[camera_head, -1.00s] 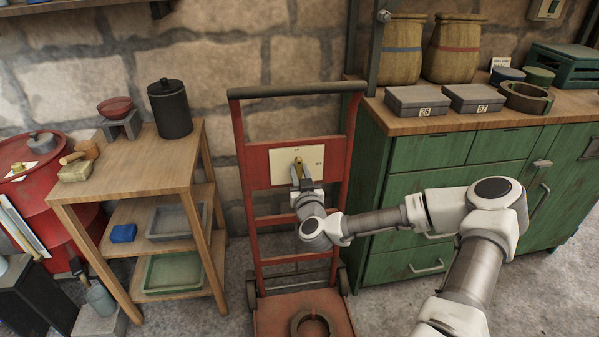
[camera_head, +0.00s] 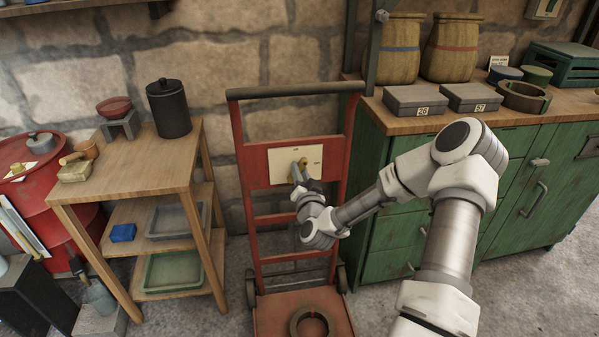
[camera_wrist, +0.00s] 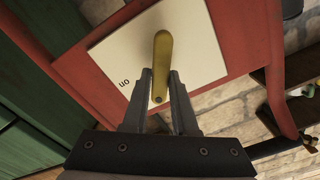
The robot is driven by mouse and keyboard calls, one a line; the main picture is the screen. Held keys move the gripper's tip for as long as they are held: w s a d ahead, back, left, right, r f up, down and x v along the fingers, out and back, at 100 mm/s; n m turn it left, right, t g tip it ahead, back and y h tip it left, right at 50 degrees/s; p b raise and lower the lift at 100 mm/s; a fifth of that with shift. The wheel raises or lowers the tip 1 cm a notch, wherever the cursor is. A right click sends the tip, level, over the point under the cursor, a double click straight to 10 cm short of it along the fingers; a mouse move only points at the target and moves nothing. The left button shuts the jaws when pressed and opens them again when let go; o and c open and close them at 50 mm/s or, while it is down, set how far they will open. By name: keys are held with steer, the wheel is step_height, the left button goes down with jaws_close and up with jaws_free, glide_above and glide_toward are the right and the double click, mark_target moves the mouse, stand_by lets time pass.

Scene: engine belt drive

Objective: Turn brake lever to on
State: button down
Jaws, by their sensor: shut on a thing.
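The brake lever (camera_wrist: 162,52) is a brass-coloured bar on a pale plate (camera_head: 282,168), which is fixed to the red hand truck (camera_head: 256,168). In the wrist view the lever runs down from its upper end to between my fingers. The plate's "ON" mark (camera_wrist: 124,83) is to the left of the lever there. My gripper (camera_wrist: 160,84) is shut on the lever, with one finger on each side. In the head view the gripper (camera_head: 298,174) is in front of the plate and hides part of the lever.
A wooden shelf unit (camera_head: 130,162) stands to the left of the hand truck. A green cabinet (camera_head: 395,245) with boxes on its top stands close on the right. A ring (camera_head: 312,325) lies on the truck's base plate. The stone wall is behind.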

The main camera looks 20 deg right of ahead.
steer(key=m, duration=0.7)
steer(key=m+b, duration=0.1)
steer(key=m, duration=0.3)
steer(key=shift+d+f, duration=0.1)
steer(key=shift+f, duration=0.3)
steer(key=c, duration=0.7)
jaws_free()
steer(key=shift+p+v, duration=3.65)
steer(key=shift+v, duration=5.1)
